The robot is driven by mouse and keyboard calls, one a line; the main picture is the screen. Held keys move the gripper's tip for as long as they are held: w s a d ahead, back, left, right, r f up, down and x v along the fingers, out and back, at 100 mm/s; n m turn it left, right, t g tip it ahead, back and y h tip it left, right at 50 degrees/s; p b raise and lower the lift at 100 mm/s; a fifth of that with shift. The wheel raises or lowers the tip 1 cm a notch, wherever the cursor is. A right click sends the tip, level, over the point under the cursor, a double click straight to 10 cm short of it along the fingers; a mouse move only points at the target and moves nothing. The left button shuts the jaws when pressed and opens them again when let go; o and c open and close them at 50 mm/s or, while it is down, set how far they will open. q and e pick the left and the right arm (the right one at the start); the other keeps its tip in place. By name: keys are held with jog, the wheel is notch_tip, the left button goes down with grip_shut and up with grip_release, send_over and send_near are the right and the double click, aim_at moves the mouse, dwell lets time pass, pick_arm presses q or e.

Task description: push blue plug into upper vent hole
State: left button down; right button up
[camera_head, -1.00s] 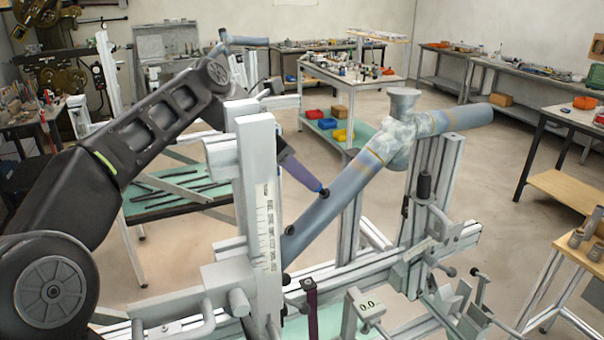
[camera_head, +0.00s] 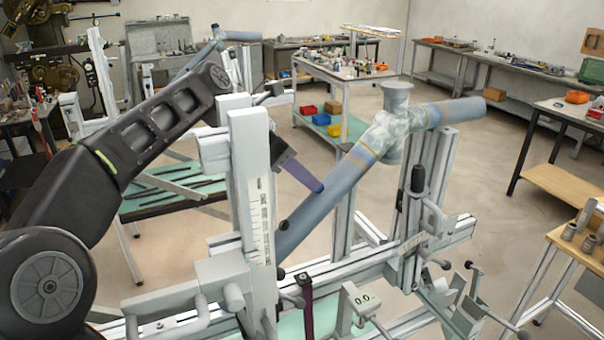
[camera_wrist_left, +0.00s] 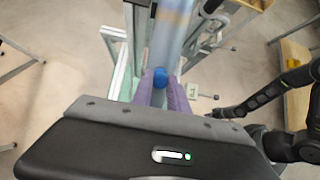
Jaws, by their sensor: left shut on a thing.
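A grey-blue tube of the frame (camera_head: 350,170) slants up to a joint with a flared top. My left gripper (camera_head: 318,187) reaches down to its upper side with purple fingers. The fingers are shut on the blue plug (camera_wrist_left: 160,77), which shows between the fingertips in the left wrist view against the tube. In the head view only a bit of blue shows at the fingertips. The upper vent hole is hidden there, so I cannot tell how deep the plug sits. A lower dark hole (camera_head: 284,225) is visible. My right gripper (camera_wrist_left: 216,113) is small in the wrist view.
A white upright post with a scale (camera_head: 250,180) stands close beside the left gripper. The floor beyond the jig is open.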

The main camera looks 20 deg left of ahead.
pick_arm(q)
jog(key=c, duration=1.2)
grip_release()
jog(key=shift+r, duration=0.1)
jog(key=shift+s+a+r, duration=0.15)
jog(key=shift+a+r, duration=0.05)
jog(key=shift+r, duration=0.05)
jog(key=p+v, duration=0.1)
jog(key=v, duration=0.6)
jog(key=shift+p, duration=0.4)
jog(key=shift+f, duration=0.1)
